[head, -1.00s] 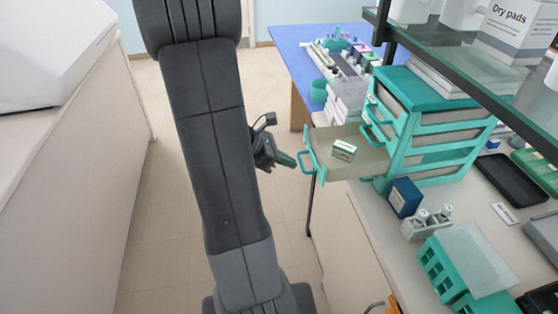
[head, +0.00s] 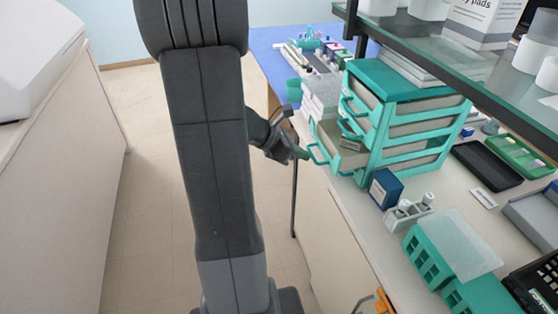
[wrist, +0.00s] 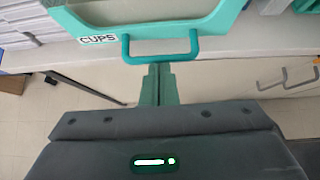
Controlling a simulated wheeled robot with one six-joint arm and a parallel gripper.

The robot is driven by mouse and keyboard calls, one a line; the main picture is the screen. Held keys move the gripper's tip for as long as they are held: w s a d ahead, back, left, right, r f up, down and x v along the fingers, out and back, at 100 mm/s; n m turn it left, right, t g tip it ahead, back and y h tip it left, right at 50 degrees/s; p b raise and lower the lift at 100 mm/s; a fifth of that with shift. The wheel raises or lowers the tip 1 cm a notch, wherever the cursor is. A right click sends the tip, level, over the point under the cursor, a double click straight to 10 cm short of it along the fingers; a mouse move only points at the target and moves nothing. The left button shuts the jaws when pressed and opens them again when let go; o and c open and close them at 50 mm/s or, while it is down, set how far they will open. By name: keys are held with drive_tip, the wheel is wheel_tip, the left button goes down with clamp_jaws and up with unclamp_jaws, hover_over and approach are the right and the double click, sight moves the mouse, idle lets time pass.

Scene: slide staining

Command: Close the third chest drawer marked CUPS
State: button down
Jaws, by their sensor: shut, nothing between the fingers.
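The teal chest (head: 405,120) stands on the bench, and its CUPS drawer (head: 338,150) is partly pulled out to the left. A small box (head: 350,143) shows inside that drawer. In the wrist view the drawer front (wrist: 215,18) carries a CUPS label (wrist: 97,40) and a teal handle (wrist: 160,48). My gripper (head: 303,154) is at the handle of the drawer. In the wrist view its fingers (wrist: 159,75) are closed together, empty, with their tips at the handle bar; whether they touch it I cannot tell.
A blue box (head: 385,188) and a grey rack (head: 408,214) stand in front of the chest on the bench. A glass shelf (head: 440,60) runs above at the right. The floor left of the bench is clear.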

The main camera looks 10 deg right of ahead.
sight(329, 147)
drive_tip(key=d+b, duration=0.1)
drive_tip(key=d, duration=0.7)
drive_tip(key=shift+w+d, duration=0.15)
drive_tip(key=shift+d, duration=0.25)
drive_tip(key=shift+a, duration=0.1)
